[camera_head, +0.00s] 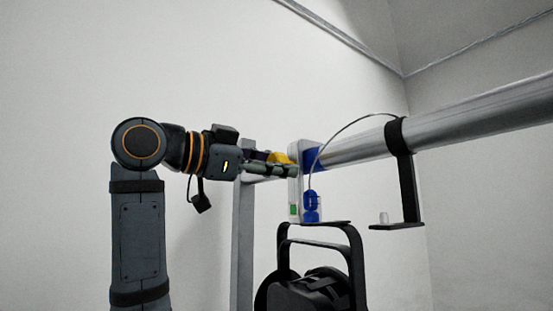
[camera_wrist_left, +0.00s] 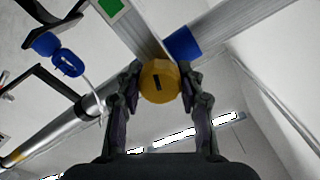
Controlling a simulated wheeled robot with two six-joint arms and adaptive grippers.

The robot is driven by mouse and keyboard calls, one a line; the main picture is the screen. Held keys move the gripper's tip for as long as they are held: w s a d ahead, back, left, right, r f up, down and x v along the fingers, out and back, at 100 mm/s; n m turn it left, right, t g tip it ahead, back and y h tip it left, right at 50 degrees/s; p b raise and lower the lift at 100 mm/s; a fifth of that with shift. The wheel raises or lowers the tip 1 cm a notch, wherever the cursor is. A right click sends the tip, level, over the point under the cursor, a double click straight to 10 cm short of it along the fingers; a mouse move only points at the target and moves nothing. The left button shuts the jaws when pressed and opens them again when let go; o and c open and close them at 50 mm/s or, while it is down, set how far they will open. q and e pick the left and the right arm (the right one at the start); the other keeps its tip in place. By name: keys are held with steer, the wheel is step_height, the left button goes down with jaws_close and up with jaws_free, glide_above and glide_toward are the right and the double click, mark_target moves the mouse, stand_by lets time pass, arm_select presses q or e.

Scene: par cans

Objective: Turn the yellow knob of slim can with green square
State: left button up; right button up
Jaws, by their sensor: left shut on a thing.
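The slim can (camera_head: 295,190) is a narrow pale upright body beside the metal pipe, with a green square (camera_head: 293,209) low on its face. The green square also shows at the top of the left wrist view (camera_wrist_left: 111,6). The yellow knob (camera_head: 280,158) sticks out from the can's upper left side. In the left wrist view the knob (camera_wrist_left: 160,82) is round with a dark slot on its face. My left gripper (camera_head: 290,170) is shut on the knob, one finger on each side of it. My right gripper is not in view.
A thick metal pipe (camera_head: 480,110) runs to the upper right, with a black bracket (camera_head: 406,185) hanging from it. A black lamp (camera_head: 315,290) in a yoke hangs below the can. A grey post (camera_head: 243,240) stands behind. Blue parts (camera_head: 311,205) and a thin cable adjoin the can.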

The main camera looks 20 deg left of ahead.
arm_select(q)
steer(key=m+p, duration=0.1)
steer(key=m, duration=0.2)
steer(key=shift+m, duration=0.4)
steer(key=m+p, duration=0.1)
steer(key=m, duration=0.2)
steer(key=shift+r+m+p, duration=0.1)
steer(key=shift+m+p, duration=0.2)
steer(key=m+p, duration=0.1)
steer(key=m, duration=0.2)
steer(key=shift+m, duration=0.3)
steer(key=m+p, duration=0.2)
steer(key=m, duration=0.1)
steer(key=shift+m, duration=0.3)
steer(key=m+p, duration=0.1)
steer(key=m, duration=0.2)
steer(key=shift+m+p, duration=0.3)
steer(key=shift+p, duration=0.05)
steer(key=m+p, duration=0.1)
steer(key=m, duration=0.2)
steer(key=shift+m+p, duration=0.3)
steer(key=shift+p, duration=0.05)
steer(key=m+p, duration=0.2)
steer(key=m, duration=0.2)
steer(key=shift+m+p, duration=0.4)
steer(key=shift+m, duration=0.8)
